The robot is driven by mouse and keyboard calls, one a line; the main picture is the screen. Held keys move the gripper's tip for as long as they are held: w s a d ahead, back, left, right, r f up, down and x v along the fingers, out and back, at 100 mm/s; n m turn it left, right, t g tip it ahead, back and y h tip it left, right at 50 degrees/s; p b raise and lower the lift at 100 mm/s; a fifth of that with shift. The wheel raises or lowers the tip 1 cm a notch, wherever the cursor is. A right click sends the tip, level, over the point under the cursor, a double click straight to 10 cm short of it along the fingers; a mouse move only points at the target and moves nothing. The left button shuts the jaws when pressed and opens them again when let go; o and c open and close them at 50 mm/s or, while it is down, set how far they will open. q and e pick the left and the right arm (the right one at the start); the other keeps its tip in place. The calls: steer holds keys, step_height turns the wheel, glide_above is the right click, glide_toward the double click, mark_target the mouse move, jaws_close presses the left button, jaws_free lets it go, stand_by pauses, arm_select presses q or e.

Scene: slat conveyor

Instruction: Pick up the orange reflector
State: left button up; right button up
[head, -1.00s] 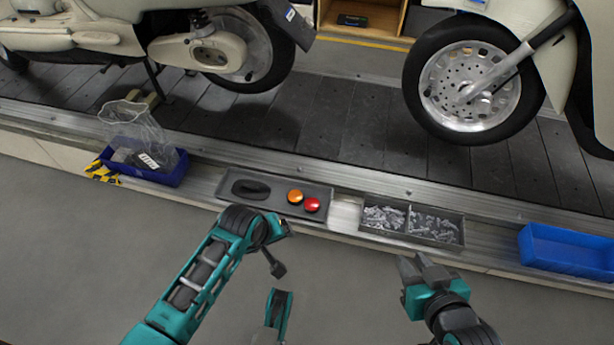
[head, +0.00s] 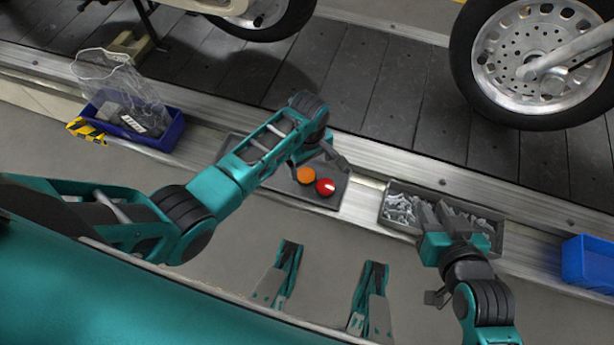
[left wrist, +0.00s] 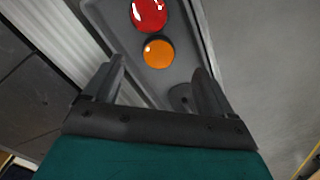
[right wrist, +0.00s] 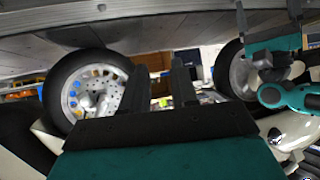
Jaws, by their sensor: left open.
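The orange reflector (head: 306,175) is a round disc lying in a grey tray (head: 322,200) on the conveyor's edge rail. A red reflector (head: 325,187) lies just right of it. In the left wrist view the orange reflector (left wrist: 158,53) sits just ahead of and between my open fingertips, with the red reflector (left wrist: 149,14) beyond it. My left gripper (left wrist: 160,72) is open and empty above the tray. In the head view my left gripper (head: 335,155) partly hides the tray. My right gripper (head: 432,212) is empty with its fingers apart, over the bin of metal parts.
A divided bin (head: 398,222) of metal parts stands right of the tray. A blue bin (head: 588,265) is at the far right. A blue bin (head: 168,140) with a clear bag stands at the left. Scooter wheels (head: 540,60) stand on the slat conveyor behind.

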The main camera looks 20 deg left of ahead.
mark_target(307, 177)
arm_select(q)
steer(key=shift+f+b, duration=0.3)
steer(key=shift+f, duration=1.1)
steer(key=shift+f+b, duration=0.2)
steer(key=shift+b, duration=0.1)
steer(key=f+b, duration=0.1)
steer(key=f, duration=0.1)
steer(key=f+b, duration=0.2)
steer(key=shift+w+a+f, duration=0.15)
steer(key=shift+a, duration=0.05)
steer(key=shift+f, duration=0.25)
steer(key=shift+r, duration=0.1)
steer(key=shift+c, duration=0.5)
arm_select(e)
steer(key=shift+w+a+f+y, duration=0.4)
steer(key=shift+w+a+f, duration=0.25)
steer(key=shift+a, duration=0.25)
